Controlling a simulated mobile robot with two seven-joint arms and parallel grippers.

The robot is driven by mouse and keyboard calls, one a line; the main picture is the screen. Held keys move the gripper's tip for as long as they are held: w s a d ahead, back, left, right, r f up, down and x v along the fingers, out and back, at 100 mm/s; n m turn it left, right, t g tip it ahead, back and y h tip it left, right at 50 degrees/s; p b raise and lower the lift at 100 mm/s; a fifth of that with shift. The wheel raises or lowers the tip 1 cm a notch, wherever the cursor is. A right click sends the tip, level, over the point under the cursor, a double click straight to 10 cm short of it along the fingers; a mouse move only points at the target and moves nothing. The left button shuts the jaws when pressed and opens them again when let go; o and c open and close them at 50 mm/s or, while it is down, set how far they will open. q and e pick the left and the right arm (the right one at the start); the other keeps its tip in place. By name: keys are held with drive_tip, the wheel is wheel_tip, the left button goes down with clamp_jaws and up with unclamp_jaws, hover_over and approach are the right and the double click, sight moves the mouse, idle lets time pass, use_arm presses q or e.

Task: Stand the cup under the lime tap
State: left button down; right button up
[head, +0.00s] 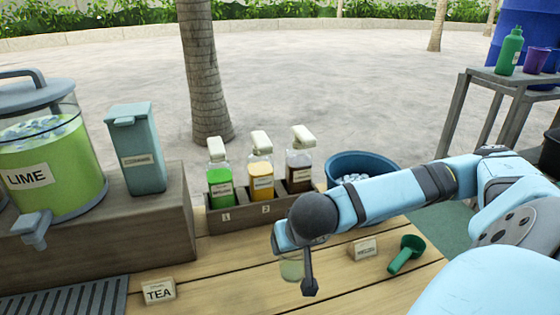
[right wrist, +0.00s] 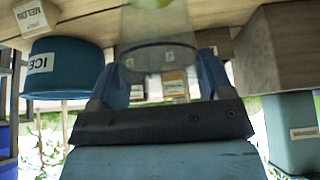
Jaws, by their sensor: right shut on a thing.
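The lime dispenser (head: 45,150) stands at the left on a wooden block, with green drink and ice in it. Its grey lime tap (head: 36,228) sticks out at the front, low down. My right gripper (head: 290,250) is shut on a clear cup (head: 291,269), well to the right of the tap and over the wooden counter. My wrist hides part of the cup. In the right wrist view the cup (right wrist: 158,28) sits between the two fingers (right wrist: 160,80) and appears empty. I cannot tell whether its base touches the counter. My left gripper is out of view.
A dark slotted drip tray (head: 70,297) lies in front of the block, with a TEA sign (head: 159,291) beside it. Behind my gripper are a bottle rack (head: 240,217) and a blue ice tub (head: 362,160). A green scoop (head: 405,254) lies to the right.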

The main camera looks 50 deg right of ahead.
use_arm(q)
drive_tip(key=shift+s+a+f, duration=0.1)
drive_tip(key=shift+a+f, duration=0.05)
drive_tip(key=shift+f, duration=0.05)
use_arm(e)
drive_tip(key=shift+a, duration=0.1)
